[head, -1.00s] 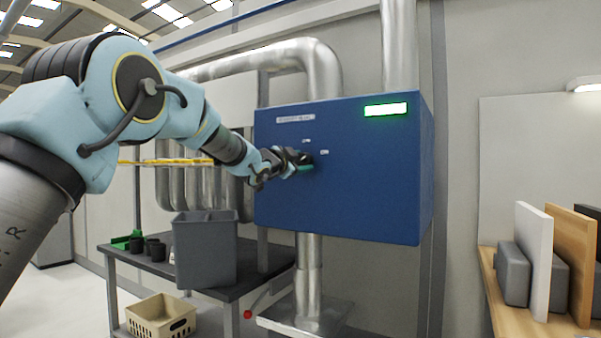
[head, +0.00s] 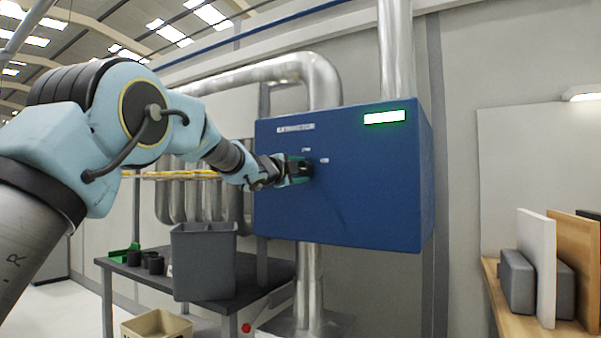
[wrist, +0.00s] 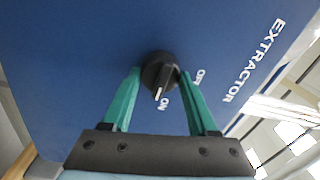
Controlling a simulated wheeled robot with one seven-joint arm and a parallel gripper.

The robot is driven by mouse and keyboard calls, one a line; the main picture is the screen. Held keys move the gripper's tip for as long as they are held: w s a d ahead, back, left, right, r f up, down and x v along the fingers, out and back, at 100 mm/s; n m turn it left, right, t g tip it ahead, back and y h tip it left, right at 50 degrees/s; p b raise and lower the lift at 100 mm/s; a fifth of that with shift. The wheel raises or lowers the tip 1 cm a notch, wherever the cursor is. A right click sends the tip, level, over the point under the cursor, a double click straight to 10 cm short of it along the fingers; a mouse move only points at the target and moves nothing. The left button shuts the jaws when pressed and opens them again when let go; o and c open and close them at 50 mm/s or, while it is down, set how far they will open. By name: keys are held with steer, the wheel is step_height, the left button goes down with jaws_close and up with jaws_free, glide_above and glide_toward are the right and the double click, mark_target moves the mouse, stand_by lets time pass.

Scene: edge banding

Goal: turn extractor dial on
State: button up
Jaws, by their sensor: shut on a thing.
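The extractor box (head: 340,205) is a blue cabinet on the wall, marked EXTRACTOR, with a lit green panel (head: 384,117) at its upper right. In the wrist view its black round dial (wrist: 158,72) has a white pointer line that points at the ON label (wrist: 164,103). The OFF label (wrist: 200,77) is to the right of the dial. My gripper (wrist: 158,78) has its two green fingers on either side of the dial, shut on it. In the head view my gripper (head: 300,170) is at the box front and hides most of the dial.
A grey bin (head: 204,262) and dark cups (head: 152,262) stand on a dark table left of and below the box. A cream crate (head: 157,325) is below. Metal ducts (head: 310,80) run above and beneath the box. Boards (head: 540,265) stand on a wooden bench at the right.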

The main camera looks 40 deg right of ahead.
stand_by(0.3)
steer(key=o, duration=1.4)
steer(key=shift+c, duration=0.2)
steer(key=b+v, duration=0.3)
steer(key=v, duration=0.7)
steer(key=shift+a, duration=0.4)
steer(key=shift+s, duration=0.1)
